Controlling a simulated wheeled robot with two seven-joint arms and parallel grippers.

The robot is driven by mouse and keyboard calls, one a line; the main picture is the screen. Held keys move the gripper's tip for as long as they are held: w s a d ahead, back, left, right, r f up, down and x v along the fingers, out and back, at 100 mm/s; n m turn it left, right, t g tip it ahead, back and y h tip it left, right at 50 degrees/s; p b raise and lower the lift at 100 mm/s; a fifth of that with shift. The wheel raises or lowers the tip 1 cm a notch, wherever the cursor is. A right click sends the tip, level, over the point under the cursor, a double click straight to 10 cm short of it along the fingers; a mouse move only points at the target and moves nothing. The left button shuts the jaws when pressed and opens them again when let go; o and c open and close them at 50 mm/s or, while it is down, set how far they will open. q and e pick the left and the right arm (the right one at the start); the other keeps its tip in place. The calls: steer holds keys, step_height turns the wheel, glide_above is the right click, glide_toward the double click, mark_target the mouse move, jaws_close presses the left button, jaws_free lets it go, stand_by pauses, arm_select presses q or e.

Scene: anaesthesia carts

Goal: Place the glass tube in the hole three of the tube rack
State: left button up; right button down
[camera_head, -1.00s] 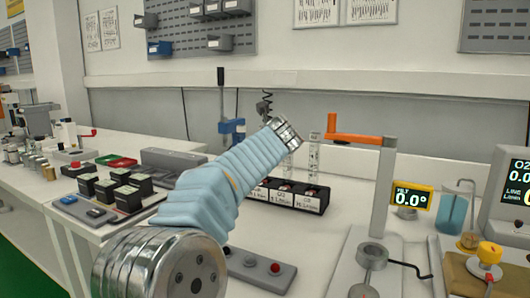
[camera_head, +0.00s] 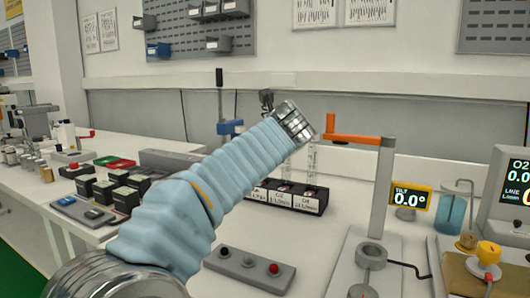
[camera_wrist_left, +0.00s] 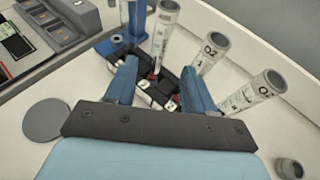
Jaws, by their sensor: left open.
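The black tube rack (camera_head: 309,200) with white front labels stands on the bench, partly hidden by my left arm in the head view. A clear glass tube (camera_head: 312,157) rises at the rack, and another shows beside my wrist. In the left wrist view, three upright clear tubes (camera_wrist_left: 163,32) (camera_wrist_left: 211,54) (camera_wrist_left: 252,92) are beyond and right of my fingers; whether they stand in or behind the rack is unclear. My left gripper (camera_wrist_left: 160,78) is open and empty, with the rack (camera_wrist_left: 152,92) below and between its blue fingers. My right gripper is out of view.
An orange-armed post (camera_head: 384,185) stands right of the rack, near a tilt display (camera_head: 410,198). A grey button box (camera_head: 248,268) lies in front. A blue clamp stand (camera_head: 229,127) is behind my arm. Small black boxes (camera_head: 104,193) are left.

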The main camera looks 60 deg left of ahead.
arm_select(q)
steer(key=v, duration=0.4)
steer(key=shift+s, duration=0.1)
stand_by(0.5)
